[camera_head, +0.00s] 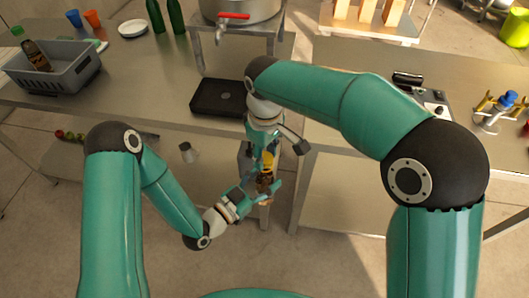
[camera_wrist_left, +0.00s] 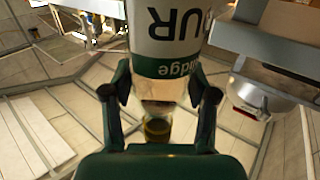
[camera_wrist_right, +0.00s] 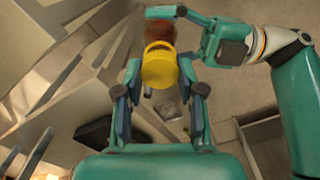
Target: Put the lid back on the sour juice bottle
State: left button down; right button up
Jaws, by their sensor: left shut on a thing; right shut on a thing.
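The sour juice bottle (camera_head: 265,183), brown with a pale label, is in my left gripper (camera_head: 262,192), low in front of the table edge. In the left wrist view its white and green label (camera_wrist_left: 168,38) fills the top, with the fingers (camera_wrist_left: 162,95) on either side of the bottle. The yellow lid (camera_head: 269,160) is at the bottle's top end. In the right wrist view the lid (camera_wrist_right: 159,66) is between the fingers of my right gripper (camera_wrist_right: 159,92), overlapping the brown bottle (camera_wrist_right: 160,31) behind it. I cannot tell whether lid and bottle touch.
A black box (camera_head: 217,97) lies near the table edge. A grey crate (camera_head: 62,75) with a green-capped bottle (camera_head: 36,56) stands at the left. A large pot (camera_head: 240,10) sits on a stand behind. A small grey cup-like thing (camera_head: 188,152) is below the table edge.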

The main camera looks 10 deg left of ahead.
jog(key=shift+f, duration=0.55)
